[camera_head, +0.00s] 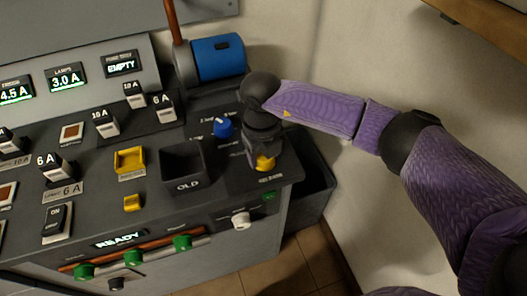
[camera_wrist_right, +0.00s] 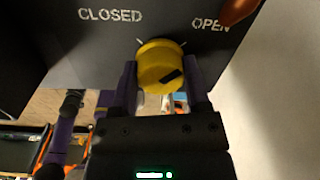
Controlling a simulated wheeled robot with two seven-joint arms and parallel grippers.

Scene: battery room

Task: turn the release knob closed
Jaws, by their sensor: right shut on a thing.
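The yellow release knob (camera_wrist_right: 160,62) sits between the two fingers of my right gripper (camera_wrist_right: 163,85) in the right wrist view, with a dark mark on its face. The words CLOSED (camera_wrist_right: 110,14) and OPEN (camera_wrist_right: 210,25) are on the dark panel to its left and right. In the head view the knob (camera_head: 265,163) shows below my right gripper (camera_head: 261,150), at the right end of the console. My right gripper is shut on the knob and hides part of it. My left gripper is not in view.
An open black box marked OLD (camera_head: 187,184) is left of the gripper. A small blue knob (camera_head: 223,127) and a blue cylinder (camera_head: 218,57) are behind. A dark bin (camera_head: 314,190) stands beside the console's right side, near the pale wall (camera_head: 345,60).

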